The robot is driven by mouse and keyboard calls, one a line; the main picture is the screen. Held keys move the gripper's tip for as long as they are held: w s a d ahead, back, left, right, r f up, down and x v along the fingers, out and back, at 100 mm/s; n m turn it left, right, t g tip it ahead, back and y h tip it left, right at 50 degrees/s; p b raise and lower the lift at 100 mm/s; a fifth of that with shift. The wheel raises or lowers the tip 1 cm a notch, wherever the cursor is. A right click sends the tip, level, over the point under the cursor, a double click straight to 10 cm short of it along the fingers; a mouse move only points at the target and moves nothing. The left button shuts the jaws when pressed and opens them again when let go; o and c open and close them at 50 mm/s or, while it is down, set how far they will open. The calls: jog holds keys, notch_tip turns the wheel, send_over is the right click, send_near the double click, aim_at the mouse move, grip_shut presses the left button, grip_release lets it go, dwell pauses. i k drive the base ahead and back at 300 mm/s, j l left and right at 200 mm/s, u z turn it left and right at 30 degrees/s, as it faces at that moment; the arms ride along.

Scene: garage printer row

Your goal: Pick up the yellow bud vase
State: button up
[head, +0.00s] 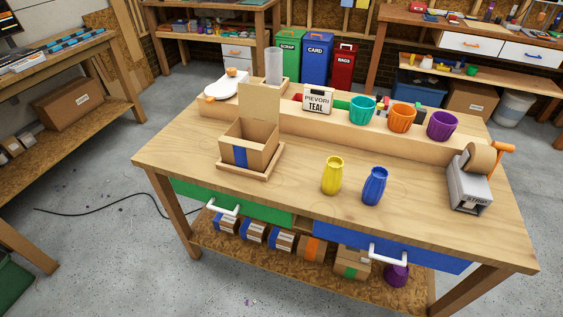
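The yellow bud vase (332,176) stands upright on the wooden workbench (190,150), near the middle of its front half. A blue bud vase (374,187) stands upright just to its right, with a small gap between them. Nothing covers the yellow vase in the head view. My gripper does not show in this view.
An open cardboard box (265,153) on a wooden tray is left of the vases. A raised shelf behind holds teal (361,109), orange (402,117) and purple (441,125) pots. A tape dispenser (469,185) stands right. The bench in front of the vases is clear.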

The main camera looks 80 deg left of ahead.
aim_at(333, 174)
jog(key=u, duration=1.95)
jog(key=i+j+z, duration=0.15)
jog(key=z, duration=0.25)
jog(key=i+j+z, duration=0.1)
jog(key=j+z, duration=0.35)
jog(key=i+j+z, duration=0.1)
jog(key=j, duration=0.55)
jog(key=i+j+z, duration=0.1)
jog(key=j, duration=0.55)
jog(key=i+j+z, duration=0.1)
jog(key=j, duration=0.55)
